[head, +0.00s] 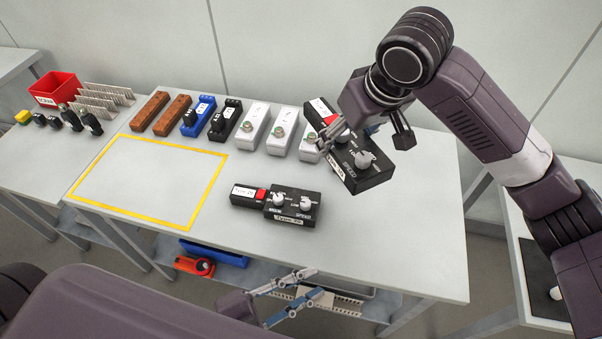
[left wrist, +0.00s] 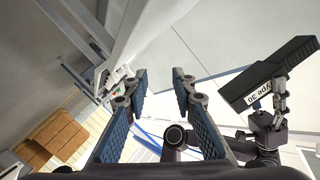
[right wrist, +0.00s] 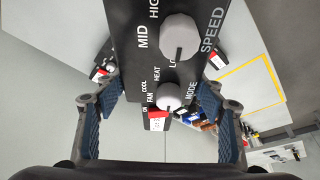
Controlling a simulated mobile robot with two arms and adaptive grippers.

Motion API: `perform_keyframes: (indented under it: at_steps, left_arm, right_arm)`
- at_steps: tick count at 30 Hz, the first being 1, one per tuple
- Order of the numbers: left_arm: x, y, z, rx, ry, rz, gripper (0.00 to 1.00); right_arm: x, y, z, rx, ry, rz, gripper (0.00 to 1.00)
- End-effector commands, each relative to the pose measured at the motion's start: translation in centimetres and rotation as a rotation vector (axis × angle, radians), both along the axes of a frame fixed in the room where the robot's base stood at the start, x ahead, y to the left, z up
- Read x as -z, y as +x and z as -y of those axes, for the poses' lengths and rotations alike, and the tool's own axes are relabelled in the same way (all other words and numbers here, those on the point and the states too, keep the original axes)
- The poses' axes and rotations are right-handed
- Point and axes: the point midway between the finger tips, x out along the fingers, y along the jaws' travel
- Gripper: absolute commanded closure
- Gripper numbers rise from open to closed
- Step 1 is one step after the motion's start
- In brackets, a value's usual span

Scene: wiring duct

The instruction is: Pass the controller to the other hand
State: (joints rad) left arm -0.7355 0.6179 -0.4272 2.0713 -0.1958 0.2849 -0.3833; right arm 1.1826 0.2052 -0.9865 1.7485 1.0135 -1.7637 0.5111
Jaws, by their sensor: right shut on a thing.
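My right gripper (head: 362,138) is shut on a black controller (head: 362,176) with two grey knobs and a white label, held above the table's right side. In the right wrist view this controller (right wrist: 150,75) sits between the two fingers, its knobs facing the camera. It also shows in the left wrist view (left wrist: 270,72) at the upper right. My left gripper (head: 300,291) is open and empty, low in front of the table's front edge, well apart from the held controller. A second, similar black controller (head: 290,218) lies on the table.
The table (head: 420,235) has a yellow-outlined empty area (head: 150,180) at left. Along its back stand brown blocks (head: 150,110), blue and black devices (head: 198,115) and several white units (head: 254,128). A red bin (head: 54,90) is at far left. A lower shelf holds a blue tray (head: 215,254).

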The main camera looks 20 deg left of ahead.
Motion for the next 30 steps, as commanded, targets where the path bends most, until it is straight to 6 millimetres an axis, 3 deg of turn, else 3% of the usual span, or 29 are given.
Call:
perform_keyframes:
  at_steps: [1, 3, 6, 12, 21, 25, 30]
  left_arm:
    - [-3.1, 0.7, 0.4, 0.033, 0.032, 0.122, 0.76]
    - [-7.1, 1.8, 0.6, 0.075, 0.120, 0.332, 0.76]
    - [-11.5, 3.2, 0.5, 0.117, 0.281, 0.625, 0.76]
    - [-17.0, 5.4, -0.2, 0.163, 0.664, 1.150, 0.76]
    - [-20.8, 8.5, -2.4, 0.216, 1.281, 1.725, 0.76]
    - [-21.4, 9.5, -3.4, 0.236, 1.460, 1.845, 0.76]
    - [-21.7, 10.2, -3.8, 0.251, 1.563, 1.906, 0.76]
  right_arm:
    - [0.0, 0.0, 0.0, 0.000, 0.001, 0.001, 0.65]
    - [0.0, 0.0, 0.0, 0.000, 0.001, 0.001, 0.65]
    - [0.0, 0.0, 0.0, 0.000, 0.001, 0.001, 0.65]
    - [0.0, 0.0, 0.0, 0.000, 0.001, 0.001, 0.65]
    - [0.0, 0.0, 0.0, 0.000, 0.001, 0.001, 0.65]
    - [0.0, 0.0, 0.0, 0.000, 0.001, 0.001, 0.65]
    - [0.0, 0.0, 0.0, 0.000, 0.001, 0.001, 0.65]
